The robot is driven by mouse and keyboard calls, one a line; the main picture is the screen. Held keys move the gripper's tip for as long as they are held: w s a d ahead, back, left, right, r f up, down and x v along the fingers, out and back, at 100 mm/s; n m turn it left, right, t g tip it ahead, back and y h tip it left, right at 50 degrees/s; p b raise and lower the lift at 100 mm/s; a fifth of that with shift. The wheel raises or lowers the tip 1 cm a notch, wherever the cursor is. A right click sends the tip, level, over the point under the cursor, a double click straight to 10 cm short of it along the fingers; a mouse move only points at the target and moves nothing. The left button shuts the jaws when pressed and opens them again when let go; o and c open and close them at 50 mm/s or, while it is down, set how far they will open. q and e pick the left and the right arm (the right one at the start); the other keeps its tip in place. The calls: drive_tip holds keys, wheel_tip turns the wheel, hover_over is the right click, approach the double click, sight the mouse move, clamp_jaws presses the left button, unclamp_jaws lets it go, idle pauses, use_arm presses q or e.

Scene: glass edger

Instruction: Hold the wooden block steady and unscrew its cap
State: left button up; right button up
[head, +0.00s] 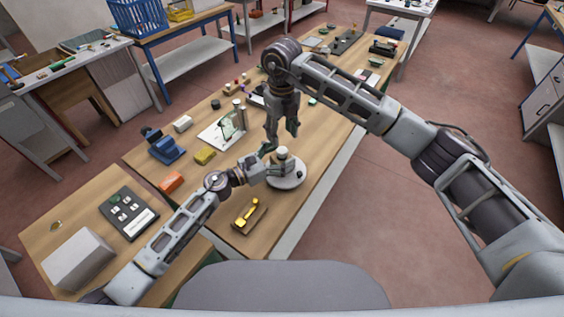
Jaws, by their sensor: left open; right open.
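A pale upright piece (282,153) stands on a round light-grey base (290,183) near the table's right edge. It is small and partly covered by my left gripper, so I cannot tell a wooden block from its cap. My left gripper (277,160) is open, coming in from the left at the piece's side; whether it touches cannot be told. My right gripper (281,137) is open, fingers pointing down, above and slightly left of the piece in the picture. Nothing shows between its fingers.
A wooden tray with a yellow tool (249,214) lies in front of the base. Orange (171,181) and yellow (205,156) blocks, a blue device (165,147) and a white sheet with a green-tinted stand (229,125) lie to the left. Table around the tray is clear.

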sight(282, 150)
use_arm(q)
drive_tip(key=shift+c, duration=0.3)
clamp_jaws()
use_arm(e)
drive_tip(key=shift+r, duration=0.1)
idle(0.5)
drive_tip(key=shift+f, duration=0.25)
idle(0.6)
drive_tip(key=shift+f, duration=3.85)
drive_tip(key=shift+c, duration=0.4)
